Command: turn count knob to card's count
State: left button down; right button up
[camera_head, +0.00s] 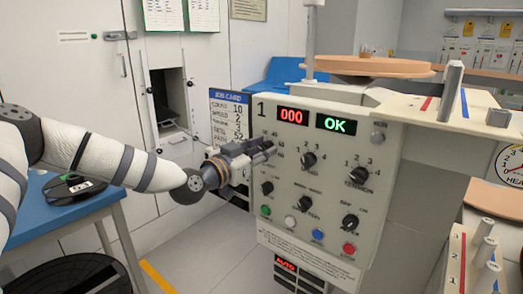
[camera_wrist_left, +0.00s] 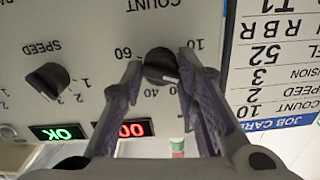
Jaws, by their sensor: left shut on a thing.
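The count knob (camera_wrist_left: 159,66) is a black dial on the grey panel, seen upside down in the left wrist view. My left gripper (camera_wrist_left: 161,70) is shut on it, one finger on each side. Its white mark points down and slightly right in that view, beside the 40 label; 60 and 10 also show, and another label may be behind a finger. The job card (camera_wrist_left: 270,80) reads COUNT 10, SPEED 2; it hangs left of the panel (camera_head: 380,140) in the head view. There, my left gripper (camera_head: 266,149) covers the count knob. My right gripper is out of view.
The speed knob (camera_head: 308,160) and tension knob (camera_head: 358,177) sit to the right. More knobs and coloured buttons lie below. A blue table (camera_head: 75,207) stands at left.

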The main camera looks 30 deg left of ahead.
pick_arm(q)
jog(key=shift+n, duration=0.3)
jog(key=n, duration=0.3)
jog(key=shift+n, duration=0.3)
jog(key=shift+a+f+n, duration=0.1)
jog(key=shift+n, duration=2.2)
jog(key=c, duration=1.2)
grip_release()
jog(key=shift+c, duration=0.2)
